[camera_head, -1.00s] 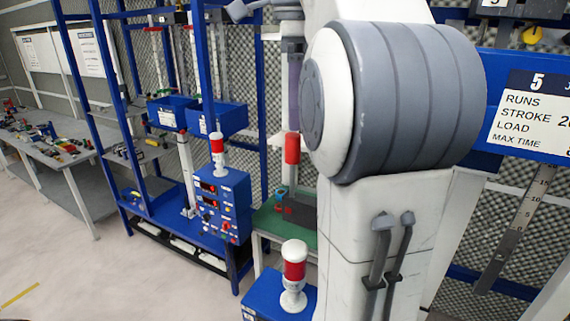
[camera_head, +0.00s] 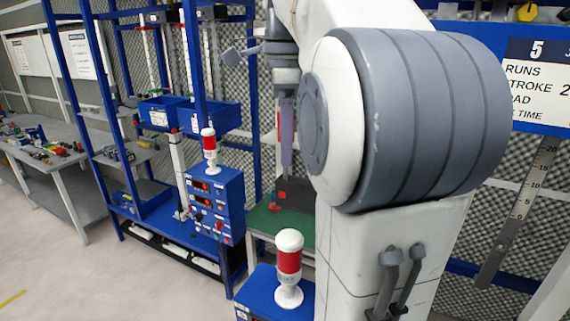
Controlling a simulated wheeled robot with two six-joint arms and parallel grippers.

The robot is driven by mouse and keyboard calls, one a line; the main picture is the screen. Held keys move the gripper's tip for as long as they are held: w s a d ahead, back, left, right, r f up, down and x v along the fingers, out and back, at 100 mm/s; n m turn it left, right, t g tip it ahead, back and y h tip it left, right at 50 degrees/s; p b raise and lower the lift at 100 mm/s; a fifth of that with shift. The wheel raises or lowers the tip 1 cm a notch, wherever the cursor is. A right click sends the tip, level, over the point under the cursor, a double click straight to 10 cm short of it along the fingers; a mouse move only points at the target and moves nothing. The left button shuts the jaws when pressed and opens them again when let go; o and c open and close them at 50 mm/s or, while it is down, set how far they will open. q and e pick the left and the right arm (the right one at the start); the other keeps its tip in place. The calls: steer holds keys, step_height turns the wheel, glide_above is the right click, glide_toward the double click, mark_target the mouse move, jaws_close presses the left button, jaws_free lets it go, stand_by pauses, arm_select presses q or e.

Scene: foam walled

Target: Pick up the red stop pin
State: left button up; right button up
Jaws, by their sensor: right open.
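The red stop pin seems to be the upright red cylinder above the green-topped table. Only a thin red strip (camera_head: 279,122) of it shows now, and my gripper covers most of it. My right gripper (camera_head: 287,165) points downward at the pin, left of my large elbow. It is open, with its fingers seen nearly edge-on and overlapping the pin. I cannot tell whether they touch it. My left gripper is not in view.
The green-topped table (camera_head: 265,222) carries a dark device and small red parts. A signal lamp (camera_head: 289,262) stands on a blue box in front. A blue rack with bins (camera_head: 165,112) stands left. My elbow and upper arm block the right side.

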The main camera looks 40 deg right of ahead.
steer(key=shift+f, duration=0.1)
steer(key=shift+c, duration=0.2)
jaws_close()
